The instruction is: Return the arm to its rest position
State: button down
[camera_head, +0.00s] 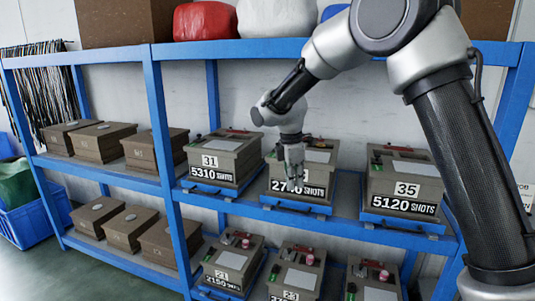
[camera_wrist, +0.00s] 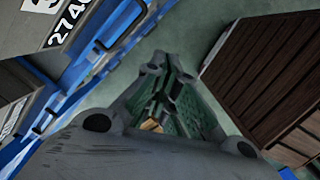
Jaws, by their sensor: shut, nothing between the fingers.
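My gripper (camera_head: 294,174) hangs in front of the middle box of the upper shelf row in the head view, its fingers pointing down. It partly hides that box's label, which starts with 27. In the wrist view the fingers of my gripper (camera_wrist: 163,72) are together and hold nothing. My arm comes in from the right side of the head view, bends at the top and reaches down to the left. I cannot tell how far the gripper is from the middle box (camera_head: 315,165).
A blue shelf rack (camera_head: 160,130) carries several grey-brown boxes, among them box 31 (camera_head: 220,155) and box 35 (camera_head: 385,180). Red and white sacks lie on top. A blue bin (camera_head: 30,220) stands at left. The wrist view shows a brown slatted crate (camera_wrist: 265,75).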

jog(key=s+d+r+m+t, duration=0.1)
jog(key=s+d+r+m, duration=0.3)
jog(key=s+d, duration=0.5)
jog(key=s+d+r+m+t+y, duration=0.1)
jog(key=s+d+r+m, duration=0.3)
jog(key=s+d+m, duration=0.5)
jog(key=s+d+r+m+t, duration=0.1)
jog(key=s+d+r+m, duration=0.3)
jog(key=s, duration=1.1)
jog(key=shift+d+m+t, duration=0.3)
jog(key=shift+d+m, duration=1.3)
jog(key=shift+d, duration=1.15)
jog(key=shift+r, duration=0.1)
